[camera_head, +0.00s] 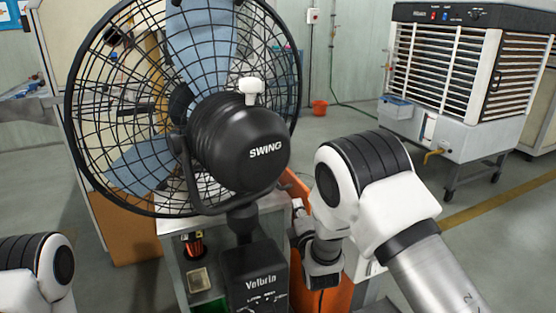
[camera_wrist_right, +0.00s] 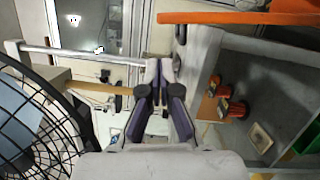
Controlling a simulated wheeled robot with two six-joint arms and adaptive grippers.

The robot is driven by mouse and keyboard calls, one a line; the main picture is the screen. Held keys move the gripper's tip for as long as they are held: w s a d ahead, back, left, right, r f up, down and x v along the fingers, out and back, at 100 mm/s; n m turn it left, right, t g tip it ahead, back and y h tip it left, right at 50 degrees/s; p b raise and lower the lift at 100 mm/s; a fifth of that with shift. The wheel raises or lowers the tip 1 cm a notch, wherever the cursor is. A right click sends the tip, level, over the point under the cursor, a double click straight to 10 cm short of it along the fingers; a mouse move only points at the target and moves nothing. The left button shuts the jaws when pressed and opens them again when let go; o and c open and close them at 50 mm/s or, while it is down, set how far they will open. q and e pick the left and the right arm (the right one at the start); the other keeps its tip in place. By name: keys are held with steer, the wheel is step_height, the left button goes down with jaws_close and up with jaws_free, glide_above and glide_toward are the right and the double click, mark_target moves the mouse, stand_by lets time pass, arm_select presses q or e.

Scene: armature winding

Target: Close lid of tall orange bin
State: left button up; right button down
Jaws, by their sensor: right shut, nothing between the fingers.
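The tall orange bin (camera_head: 337,299) shows in the head view as orange surfaces behind my right arm, beside a grey cabinet. The fan and my arm hide most of it, and I cannot tell how its lid stands. My right gripper (camera_head: 298,207) is beside the bin's upper part, partly hidden. In the right wrist view its fingers (camera_wrist_right: 159,66) are shut with nothing between them. A flat orange edge (camera_wrist_right: 235,18) lies at the top right there, apart from the fingers; I cannot tell whether it is the lid. My left gripper is out of view.
A large black fan (camera_head: 240,150) stands close in front, left of my right arm. An air cooler (camera_head: 450,130) on wheels stands at the back right. The floor (camera_head: 330,130) before it is clear.

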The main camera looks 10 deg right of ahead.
glide_toward(292, 186)
steer(key=w+r, duration=0.4)
arm_select(q)
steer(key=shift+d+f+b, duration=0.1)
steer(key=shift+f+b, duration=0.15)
steer(key=shift+b, duration=0.15)
arm_select(e)
steer(key=shift+w+a+f, duration=0.1)
steer(key=shift+w+a, duration=0.3)
steer(key=shift+a, duration=0.05)
